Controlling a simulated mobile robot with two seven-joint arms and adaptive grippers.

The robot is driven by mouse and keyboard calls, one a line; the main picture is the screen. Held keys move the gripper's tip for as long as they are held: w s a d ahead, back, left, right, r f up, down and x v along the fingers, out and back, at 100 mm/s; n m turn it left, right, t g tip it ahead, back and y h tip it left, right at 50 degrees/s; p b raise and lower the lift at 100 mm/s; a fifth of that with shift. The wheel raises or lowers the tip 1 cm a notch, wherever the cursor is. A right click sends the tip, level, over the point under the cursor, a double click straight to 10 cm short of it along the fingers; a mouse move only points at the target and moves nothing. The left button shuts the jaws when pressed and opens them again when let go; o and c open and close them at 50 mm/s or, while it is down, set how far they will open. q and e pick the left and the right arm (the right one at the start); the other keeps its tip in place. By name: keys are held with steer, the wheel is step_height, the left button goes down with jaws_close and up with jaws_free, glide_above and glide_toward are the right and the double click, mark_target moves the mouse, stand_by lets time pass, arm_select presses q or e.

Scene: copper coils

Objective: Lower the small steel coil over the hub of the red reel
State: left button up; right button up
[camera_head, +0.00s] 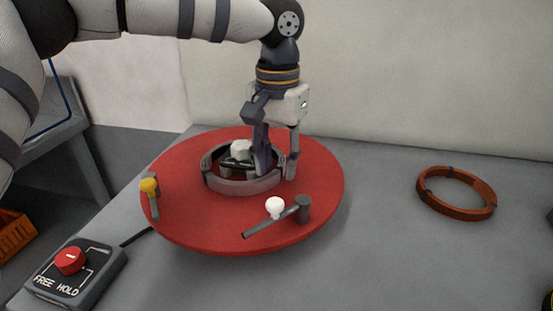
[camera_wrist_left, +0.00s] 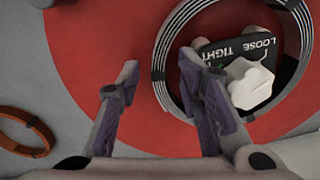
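The small steel coil (camera_head: 225,184) lies around the hub of the red reel (camera_head: 185,222) and looks flat on its disc. The hub carries a white knob (camera_head: 241,149) on a dark LOOSE/TIGHT plate, seen inside the coil. In the left wrist view the dark, banded coil (camera_wrist_left: 160,62) encircles that plate and knob (camera_wrist_left: 252,86). My left gripper (camera_head: 277,172) points down at the coil's right side. One finger is inside the ring and one outside, with gaps between the fingers and the coil wall. My right gripper is not in view.
A copper-coloured coil (camera_head: 456,193) lies on the grey table to the right. A FREE/HOLD box (camera_head: 75,270) with a red knob sits at the front left. Table between reel and copper coil is clear.

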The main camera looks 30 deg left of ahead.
arm_select(q)
step_height(320, 180, up, 12)
stand_by(0.5)
stand_by(0.5)
